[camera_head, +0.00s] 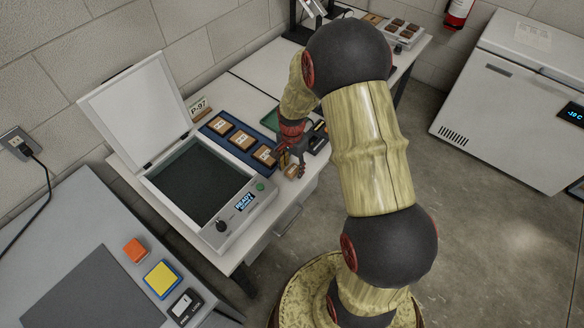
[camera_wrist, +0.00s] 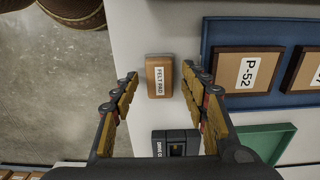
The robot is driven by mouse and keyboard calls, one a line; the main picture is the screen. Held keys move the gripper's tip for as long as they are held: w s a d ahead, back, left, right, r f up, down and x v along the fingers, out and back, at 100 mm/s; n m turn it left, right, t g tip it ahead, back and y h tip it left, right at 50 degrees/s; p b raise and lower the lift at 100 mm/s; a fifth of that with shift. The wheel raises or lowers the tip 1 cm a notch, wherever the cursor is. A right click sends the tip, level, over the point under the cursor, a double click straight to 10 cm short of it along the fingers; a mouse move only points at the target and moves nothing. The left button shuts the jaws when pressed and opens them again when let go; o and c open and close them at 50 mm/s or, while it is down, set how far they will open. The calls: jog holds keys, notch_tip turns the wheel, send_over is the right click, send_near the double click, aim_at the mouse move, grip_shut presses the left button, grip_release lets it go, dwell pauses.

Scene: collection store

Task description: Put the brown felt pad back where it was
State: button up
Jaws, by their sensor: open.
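In the head view the pad (camera_head: 291,171) is partly hidden by my gripper (camera_head: 293,165). My gripper is open, with one finger on each side of the pad in the wrist view. I see no clear contact between the fingers and the pad. The blue tray (camera_head: 215,140) holds brown blocks with white labels, one reading P-52 (camera_wrist: 248,71).
A green tray (camera_wrist: 252,146) and a small dark device (camera_wrist: 160,146) lie close to my gripper. A device with a raised white lid (camera_head: 135,100) and a READY display stands left of the blue tray. A card reading P-97 (camera_head: 198,108) stands behind the tray.

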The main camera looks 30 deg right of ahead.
notch_tip(320, 180, up, 11)
jog(key=p, duration=0.3)
notch_tip(320, 180, up, 11)
jog(key=n+t, duration=0.1)
jog(key=n, duration=0.2)
send_over(292, 170)
jog(key=s+a, duration=0.2)
jog(key=a, duration=0.2)
jog(key=s+a+r+n+t, duration=0.2)
jog(key=s+a+r+n, duration=0.3)
jog(key=s+r, duration=0.2)
jog(key=s+a+r+n+t, duration=0.2)
jog(key=s+a+r+n, duration=0.3)
jog(key=s+r, duration=0.3)
jog(key=s+n, duration=0.1)
jog(key=s, duration=0.2)
jog(key=shift+r+t, duration=0.15)
jog(key=shift+t, duration=0.15)
